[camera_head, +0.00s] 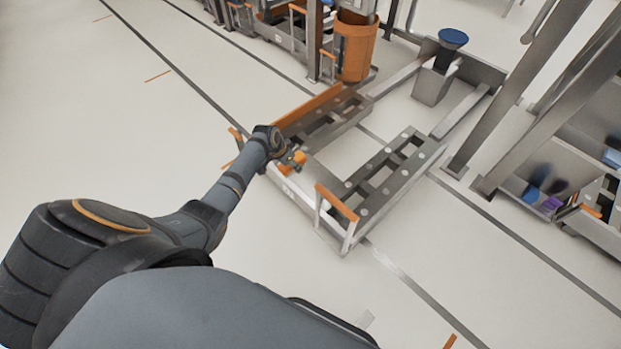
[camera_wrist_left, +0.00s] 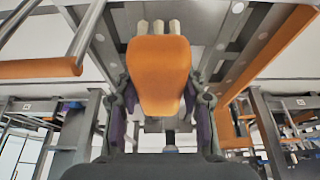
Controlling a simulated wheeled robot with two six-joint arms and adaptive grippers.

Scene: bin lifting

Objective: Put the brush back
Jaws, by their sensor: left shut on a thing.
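My left gripper (camera_head: 291,160) is at the near left corner of a low grey metal frame (camera_head: 414,160). It is shut on an orange block-like thing, which I take to be the brush (camera_head: 287,166). In the left wrist view the brush (camera_wrist_left: 158,62) fills the space between the two fingers of the gripper (camera_wrist_left: 160,100). Pale rounded pieces stick out beyond its far end; I cannot tell if they are part of it. I cannot tell whether the brush touches the frame. My right gripper is not in view.
An orange bin (camera_head: 356,48) hangs on a rack behind the frame. A post with a blue round top (camera_head: 453,37) stands at the frame's far end. An orange-topped handle (camera_head: 337,203) rises at its near edge. Shelving stands at right. The floor at left is clear.

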